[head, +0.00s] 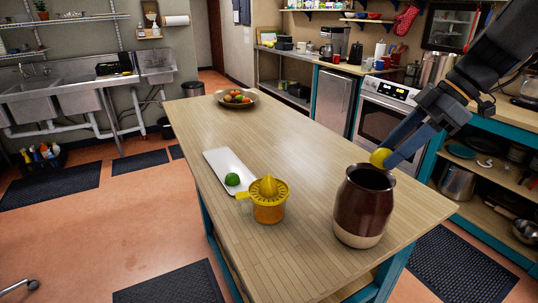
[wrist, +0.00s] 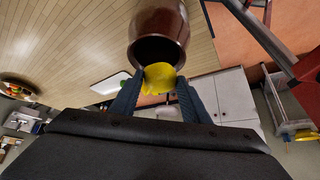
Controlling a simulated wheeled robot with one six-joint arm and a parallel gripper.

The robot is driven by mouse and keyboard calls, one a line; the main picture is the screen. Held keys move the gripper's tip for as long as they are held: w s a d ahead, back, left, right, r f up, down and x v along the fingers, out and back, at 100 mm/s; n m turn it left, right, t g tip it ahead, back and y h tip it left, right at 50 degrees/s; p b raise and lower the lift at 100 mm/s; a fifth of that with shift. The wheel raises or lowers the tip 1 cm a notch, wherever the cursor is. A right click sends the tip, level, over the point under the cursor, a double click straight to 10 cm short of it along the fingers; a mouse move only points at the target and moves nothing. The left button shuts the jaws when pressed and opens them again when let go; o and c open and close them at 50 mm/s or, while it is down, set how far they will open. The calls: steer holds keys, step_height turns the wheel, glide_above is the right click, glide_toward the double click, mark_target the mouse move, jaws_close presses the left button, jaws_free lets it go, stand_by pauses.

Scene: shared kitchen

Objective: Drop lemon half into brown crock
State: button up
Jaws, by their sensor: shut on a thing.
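A yellow lemon half (head: 380,157) is held between the fingertips of my gripper (head: 388,160). In the wrist view the lemon half (wrist: 159,77) sits between the two blue-grey fingers of my gripper (wrist: 158,82), at the mouth of the crock. The brown crock (head: 363,210) stands upright on the wooden table, with a dark brown glazed body and a pale base. Its open mouth also shows in the wrist view (wrist: 158,25). In the head view the lemon half appears just above the crock's far rim. I cannot tell exactly how far over the opening it is.
A yellow-orange citrus juicer (head: 268,202) stands left of the crock. A white tray (head: 218,160) with a green lime (head: 232,179) lies behind it. A fruit bowl (head: 235,104) is at the table's far end. The wooden table (head: 310,150) is clear between these.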

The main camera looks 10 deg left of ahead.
steer(key=o, duration=1.1)
steer(key=shift+b+v, duration=0.95)
steer(key=shift+v, duration=3)
